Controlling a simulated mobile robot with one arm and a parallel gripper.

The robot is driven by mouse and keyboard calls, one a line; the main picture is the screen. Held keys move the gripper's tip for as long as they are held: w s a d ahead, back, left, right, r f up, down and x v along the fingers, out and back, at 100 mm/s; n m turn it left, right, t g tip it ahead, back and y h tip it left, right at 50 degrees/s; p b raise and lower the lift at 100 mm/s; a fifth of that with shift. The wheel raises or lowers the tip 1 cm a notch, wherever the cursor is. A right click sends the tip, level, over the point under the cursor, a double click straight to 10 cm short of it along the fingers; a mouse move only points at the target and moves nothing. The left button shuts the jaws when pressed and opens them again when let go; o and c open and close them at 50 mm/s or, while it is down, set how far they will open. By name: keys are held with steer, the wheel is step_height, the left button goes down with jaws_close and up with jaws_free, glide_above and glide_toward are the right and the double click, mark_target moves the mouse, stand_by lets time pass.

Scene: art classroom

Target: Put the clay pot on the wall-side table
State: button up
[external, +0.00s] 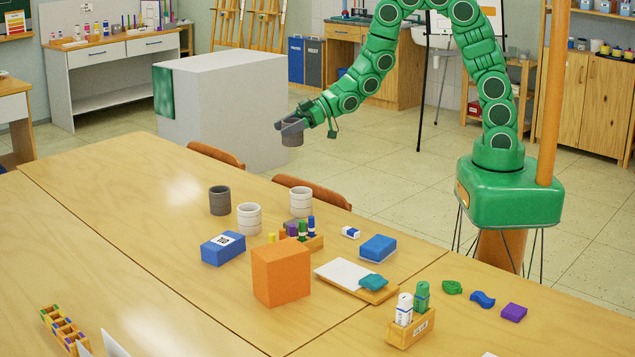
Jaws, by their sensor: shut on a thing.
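My gripper (290,125) is shut on a small grey-brown pot (292,139), which hangs roughly upright in the air beyond the far edge of the big wooden table. The pot's upper part is partly hidden by the fingers. A similar dark grey pot (220,203) stands on the big table. A table with a wooden top and drawers (126,50) stands along the wall at the back left, with bottles and small items on it. Another wooden cabinet table (343,32) stands at the back; I cannot tell which one is the wall-side table.
A large pale block (225,100) stands on the floor behind my gripper. Two chair backs (215,155) rise at the big table's (110,200) far edge. White cups (249,218), an orange box (280,274) and blue boxes (223,248) stand on it. The floor at centre right is open.

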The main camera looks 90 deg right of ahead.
steer(key=s+a+n+g+y, duration=0.2)
steer(key=a+n, duration=0.1)
steer(key=a, duration=1.1)
steer(key=s+a+n+g+y, duration=0.1)
steer(key=s+a+n+y, duration=0.15)
steer(key=a, duration=1.25)
steer(key=s+a+n+g+y, duration=0.2)
steer(key=a+y, duration=0.1)
steer(key=a, duration=1.1)
steer(key=s+a+n+g+y, duration=0.2)
steer(key=s+a+n+g, duration=0.55)
steer(key=s+a, duration=2.3)
step_height(320, 180, down, 10)
steer(key=shift+d+r+m, duration=0.15)
steer(key=shift+d+m, duration=0.15)
steer(key=shift+w, duration=0.1)
steer(key=shift+f, duration=4)
